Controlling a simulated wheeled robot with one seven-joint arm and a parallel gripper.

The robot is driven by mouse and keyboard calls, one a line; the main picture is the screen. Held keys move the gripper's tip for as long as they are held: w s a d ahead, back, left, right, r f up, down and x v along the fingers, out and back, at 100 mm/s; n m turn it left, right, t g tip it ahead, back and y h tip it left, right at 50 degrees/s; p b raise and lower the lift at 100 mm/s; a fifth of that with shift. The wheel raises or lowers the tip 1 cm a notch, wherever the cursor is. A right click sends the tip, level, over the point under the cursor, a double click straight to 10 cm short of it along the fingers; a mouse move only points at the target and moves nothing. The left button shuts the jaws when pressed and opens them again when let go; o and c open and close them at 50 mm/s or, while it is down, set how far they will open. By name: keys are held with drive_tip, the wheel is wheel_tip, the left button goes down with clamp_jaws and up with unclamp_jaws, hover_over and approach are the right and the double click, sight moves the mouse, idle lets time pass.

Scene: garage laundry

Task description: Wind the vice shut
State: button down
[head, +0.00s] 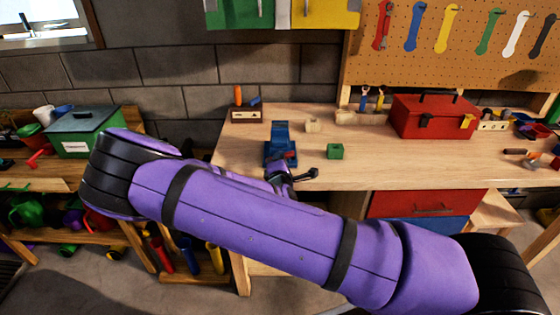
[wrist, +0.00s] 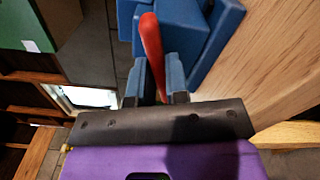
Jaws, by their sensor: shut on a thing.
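The blue vice (head: 281,135) stands at the front edge of the wooden workbench, left of its middle. It also fills the top of the wrist view (wrist: 185,35). Its red handle (wrist: 151,42) sticks up between the two fingers of my gripper (wrist: 158,80), which is shut on it. In the head view my purple arm crosses in front of the bench and hides most of the gripper and the vice's lower front. How wide the vice's jaws stand apart cannot be told.
A red toolbox (head: 433,117) stands further right. A small wooden holder (head: 246,115) with tools is behind the vice. A green box (head: 84,132) stands on the left bench.

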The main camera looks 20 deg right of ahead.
drive_tip(key=m, duration=0.6)
drive_tip(key=shift+s+f, duration=0.1)
drive_tip(key=m, duration=0.6)
drive_tip(key=shift+m, duration=0.4)
drive_tip(key=m, duration=1.2)
drive_tip(key=shift+a+m, duration=0.1)
drive_tip(key=shift+m, duration=0.2)
drive_tip(key=c, duration=1.1)
unclamp_jaws()
